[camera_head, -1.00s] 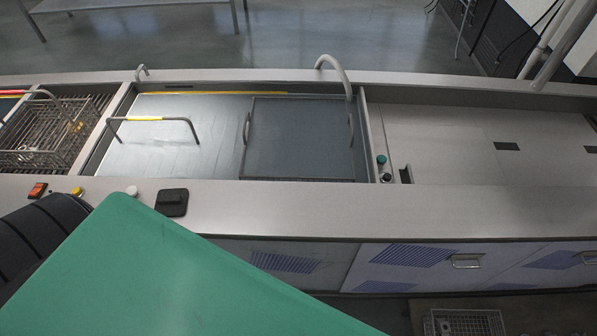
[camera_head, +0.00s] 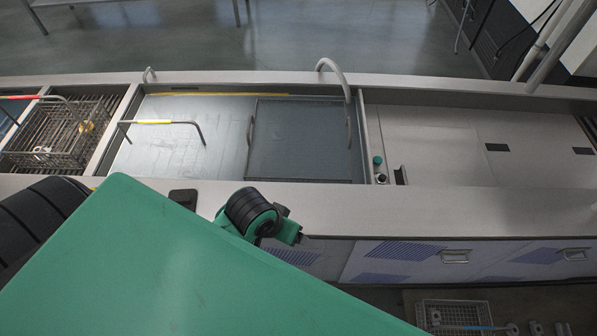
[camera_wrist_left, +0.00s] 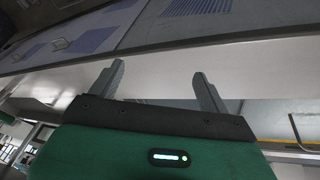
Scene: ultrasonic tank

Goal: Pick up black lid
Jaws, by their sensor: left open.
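The lid cannot be made out in the wrist view. My right gripper is not in view.
The open tank (camera_head: 175,150) behind the ledge holds a basket frame with a yellow-grip handle (camera_head: 158,122). A wire basket (camera_head: 65,140) is at the far left. A curved pipe (camera_head: 335,70) rises at the back. The ledge to the right is clear.

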